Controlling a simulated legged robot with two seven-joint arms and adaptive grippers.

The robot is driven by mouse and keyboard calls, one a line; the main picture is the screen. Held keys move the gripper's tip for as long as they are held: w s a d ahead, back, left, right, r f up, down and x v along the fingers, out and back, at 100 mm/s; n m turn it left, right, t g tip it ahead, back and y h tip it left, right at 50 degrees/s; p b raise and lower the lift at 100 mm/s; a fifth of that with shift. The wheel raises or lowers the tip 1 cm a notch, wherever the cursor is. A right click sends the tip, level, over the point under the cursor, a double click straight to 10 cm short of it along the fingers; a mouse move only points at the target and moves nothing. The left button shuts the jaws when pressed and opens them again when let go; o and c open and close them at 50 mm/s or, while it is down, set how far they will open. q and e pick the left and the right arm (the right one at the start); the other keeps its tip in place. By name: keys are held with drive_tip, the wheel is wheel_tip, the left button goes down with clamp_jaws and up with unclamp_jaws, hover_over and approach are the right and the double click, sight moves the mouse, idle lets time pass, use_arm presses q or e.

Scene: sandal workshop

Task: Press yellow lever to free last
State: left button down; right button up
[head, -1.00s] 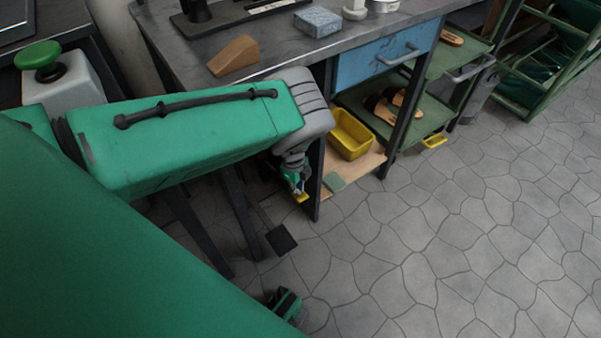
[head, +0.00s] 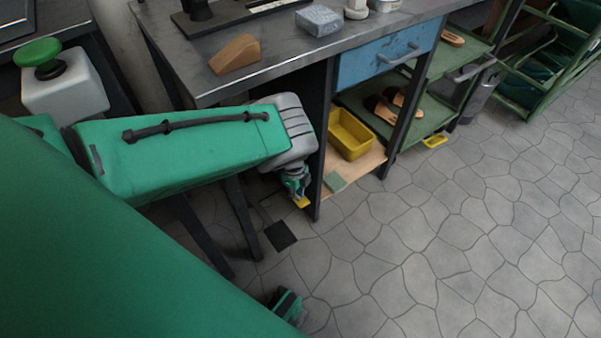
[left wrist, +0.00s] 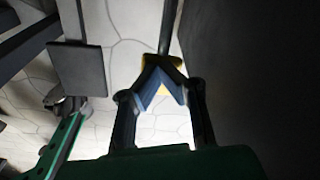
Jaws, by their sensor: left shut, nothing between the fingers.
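The yellow lever end (head: 302,202) shows low beside the front leg of the workbench. In the left wrist view the yellow piece (left wrist: 153,61) sits at the end of a dark rod, just behind my fingertips. My left gripper (head: 298,186) reaches down under the bench edge, right at the yellow piece. In the left wrist view its fingers (left wrist: 160,80) meet in a point, shut and empty, partly covering the yellow. I cannot tell whether they touch it. I cannot make out a last held by the lever.
A dark square plate (head: 281,236) is near the floor by the bench legs. The workbench (head: 290,55) carries a wooden wedge (head: 237,53) and a grey block (head: 318,19). A yellow bin (head: 349,134) stands on its lower shelf. A green rack with sandals stands beyond. The floor at right is clear.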

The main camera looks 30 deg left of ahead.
use_arm(q)
drive_tip(key=a, duration=0.1)
drive_tip(key=a+r, duration=0.1)
drive_tip(key=a, duration=0.1)
wheel_tip(320, 180, up, 7)
drive_tip(key=shift+a+r, duration=0.15)
drive_tip(key=shift+a, duration=0.2)
idle(0.4)
drive_tip(key=shift+w, duration=0.1)
idle(0.7)
